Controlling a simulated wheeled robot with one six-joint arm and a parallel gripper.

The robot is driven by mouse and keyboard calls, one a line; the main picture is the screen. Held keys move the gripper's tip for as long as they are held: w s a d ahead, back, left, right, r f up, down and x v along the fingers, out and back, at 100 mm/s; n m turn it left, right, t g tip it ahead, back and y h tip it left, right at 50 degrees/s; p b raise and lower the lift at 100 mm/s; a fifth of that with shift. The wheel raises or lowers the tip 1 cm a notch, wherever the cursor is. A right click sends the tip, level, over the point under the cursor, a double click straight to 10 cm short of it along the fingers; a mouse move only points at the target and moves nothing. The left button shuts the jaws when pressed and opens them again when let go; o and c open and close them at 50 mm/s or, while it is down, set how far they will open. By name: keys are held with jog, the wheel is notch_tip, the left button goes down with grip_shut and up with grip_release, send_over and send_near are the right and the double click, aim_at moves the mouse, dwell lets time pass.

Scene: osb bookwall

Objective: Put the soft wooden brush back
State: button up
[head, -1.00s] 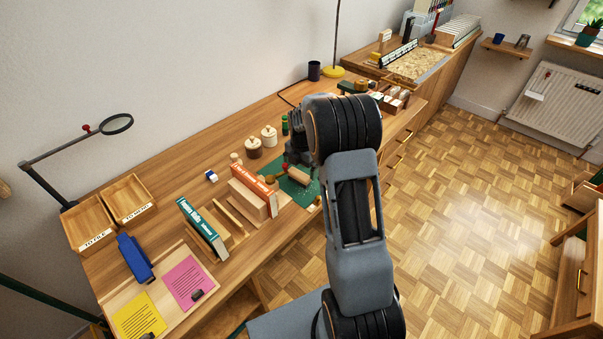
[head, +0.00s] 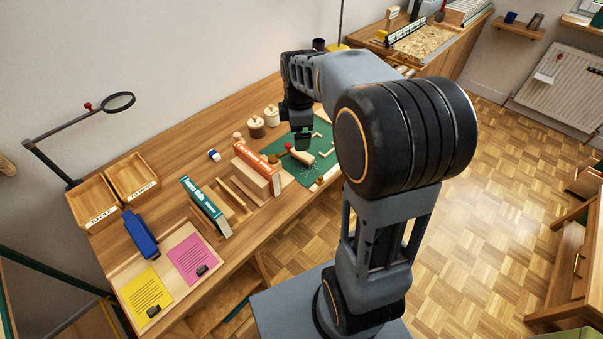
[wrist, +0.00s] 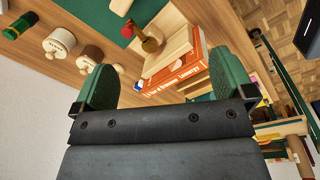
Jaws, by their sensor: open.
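My gripper (head: 302,143) hangs above the green mat (head: 284,168) on the long bench, near its back edge. In the wrist view its two green fingers (wrist: 160,65) are spread wide with nothing held between them. On the mat lies a pale wooden piece (head: 302,157), with a red knob (head: 288,146) and a brown rounded end (head: 274,158) close by. In the wrist view the red knob (wrist: 127,30) and a brass-coloured end (wrist: 150,45) show beyond the fingers. I cannot tell for sure which wooden piece is the soft brush; no bristles are clear.
An orange book (head: 257,168) stands against wooden blocks left of the mat. Two lidded jars (head: 256,127) stand behind. A teal book (head: 206,206), a blue tool (head: 141,233) and two trays (head: 95,203) are further left. Bare bench (head: 190,150) lies along the wall.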

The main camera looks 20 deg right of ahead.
jog(key=s+a+m+t, duration=0.1)
jog(key=s+a+m, duration=0.2)
jog(key=s+m, duration=0.4)
jog(key=s+a+m+t, duration=0.1)
jog(key=s+a+m, duration=0.2)
jog(key=s+m, duration=0.5)
jog(key=shift+s+a+f, duration=0.15)
jog(key=shift+s+f, duration=0.15)
jog(key=shift+f, duration=0.1)
notch_tip(320, 180, up, 5)
jog(key=p, duration=0.4)
jog(key=shift+r, duration=0.1)
